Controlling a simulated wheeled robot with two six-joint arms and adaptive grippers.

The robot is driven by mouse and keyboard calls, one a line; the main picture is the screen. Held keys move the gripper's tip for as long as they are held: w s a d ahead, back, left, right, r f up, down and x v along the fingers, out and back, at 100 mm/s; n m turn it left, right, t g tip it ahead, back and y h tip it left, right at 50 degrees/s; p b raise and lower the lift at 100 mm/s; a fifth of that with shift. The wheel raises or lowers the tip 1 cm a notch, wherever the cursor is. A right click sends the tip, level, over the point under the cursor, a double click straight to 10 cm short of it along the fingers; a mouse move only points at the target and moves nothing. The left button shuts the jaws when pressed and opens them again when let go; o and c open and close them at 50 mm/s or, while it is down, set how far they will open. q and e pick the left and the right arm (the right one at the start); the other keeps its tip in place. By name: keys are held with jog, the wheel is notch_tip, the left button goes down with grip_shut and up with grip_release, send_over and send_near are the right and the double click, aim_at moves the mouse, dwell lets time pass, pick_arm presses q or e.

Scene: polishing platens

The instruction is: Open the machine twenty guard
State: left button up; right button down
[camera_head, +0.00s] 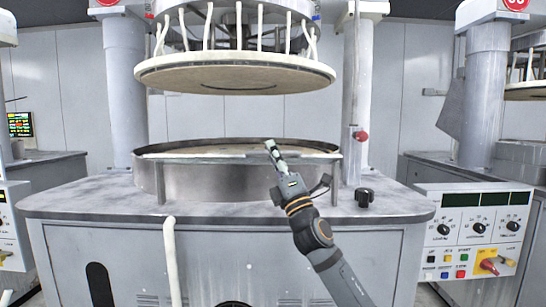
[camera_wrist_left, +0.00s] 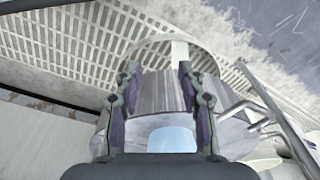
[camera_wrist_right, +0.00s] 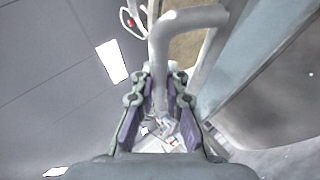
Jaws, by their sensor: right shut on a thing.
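The guard (camera_head: 235,182) is a curved grey metal wall around the front of the round platen on the middle machine. A pale rail runs along its top. My right gripper (camera_head: 269,148) is at the guard's upper edge, right of the middle. In the right wrist view, my right gripper (camera_wrist_right: 160,82) is shut on a pale tubular handle (camera_wrist_right: 190,18), which runs between its fingers. The head view hides most of this handle behind the gripper. My left gripper (camera_wrist_left: 160,75) shows only in its wrist view, open, with nothing held between its fingers.
A large round upper plate (camera_head: 235,75) hangs above the platen. A black knob (camera_head: 365,197) stands on the machine's grey top (camera_head: 390,205), right of the guard. A pale hose (camera_head: 171,260) hangs down the front. A control panel (camera_head: 470,240) is at right.

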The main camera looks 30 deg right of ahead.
dwell(0.3)
jog(key=c, duration=1.4)
grip_release()
jog(key=shift+o, duration=0.2)
jog(key=shift+f, duration=0.1)
jog(key=shift+s+f, duration=0.15)
jog(key=shift+f, duration=0.4)
jog(key=v, duration=0.6)
jog(key=shift+s, duration=0.25)
jog(key=shift+f, duration=0.15)
